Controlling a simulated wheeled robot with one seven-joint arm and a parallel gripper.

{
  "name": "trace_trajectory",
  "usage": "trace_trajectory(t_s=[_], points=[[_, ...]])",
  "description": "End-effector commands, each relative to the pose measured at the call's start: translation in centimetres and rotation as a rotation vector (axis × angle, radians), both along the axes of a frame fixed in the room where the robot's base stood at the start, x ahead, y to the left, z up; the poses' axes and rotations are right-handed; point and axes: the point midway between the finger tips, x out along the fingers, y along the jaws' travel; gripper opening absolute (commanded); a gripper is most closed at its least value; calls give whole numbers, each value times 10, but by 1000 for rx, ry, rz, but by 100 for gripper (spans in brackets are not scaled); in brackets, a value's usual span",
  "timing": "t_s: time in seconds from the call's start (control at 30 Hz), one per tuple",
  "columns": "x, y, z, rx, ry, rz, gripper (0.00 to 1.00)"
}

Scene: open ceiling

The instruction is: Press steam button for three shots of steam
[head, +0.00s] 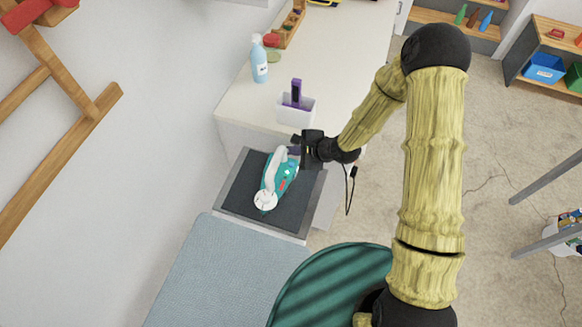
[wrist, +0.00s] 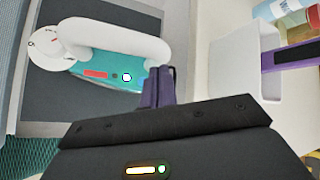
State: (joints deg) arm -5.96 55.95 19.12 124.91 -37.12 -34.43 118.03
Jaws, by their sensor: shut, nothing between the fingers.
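A teal and white steam iron (head: 272,185) rests on a dark pad (head: 238,187) set in a grey tray. In the wrist view, the iron (wrist: 118,88) shows its white handle, a round white dial (wrist: 44,48), a red marking (wrist: 96,74), a small dark dot and a bright round white spot (wrist: 127,77). I cannot tell which of these is the steam button. My gripper (head: 294,149) is shut and empty beside the iron's upper end in the head view. In the wrist view, its purple fingertips (wrist: 159,84) are together close to the handle's right end. Contact with the iron cannot be told.
A white container (head: 295,111) with a purple-handled item stands on the counter (head: 232,108) just behind my gripper. A blue spray bottle (head: 259,62) is farther back. A blue-grey ironing board surface (head: 200,270) extends toward the front. A dark cord hangs right of the tray.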

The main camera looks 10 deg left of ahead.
Motion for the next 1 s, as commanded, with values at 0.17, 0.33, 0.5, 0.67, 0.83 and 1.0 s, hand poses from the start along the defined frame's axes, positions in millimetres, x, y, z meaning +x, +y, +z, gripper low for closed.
trace_trajectory(t_s=[0.17,0.33,0.5,0.67,0.83,1.0], points=[[-1,1,-27,0,1,4,0],[-1,2,-41,0,2,3,0],[-1,2,-45,0,0,4,0],[-1,1,-45,0,0,2,0],[0,1,-45,-1,0,1,0],[0,0,-45,-1,0,1,0]])
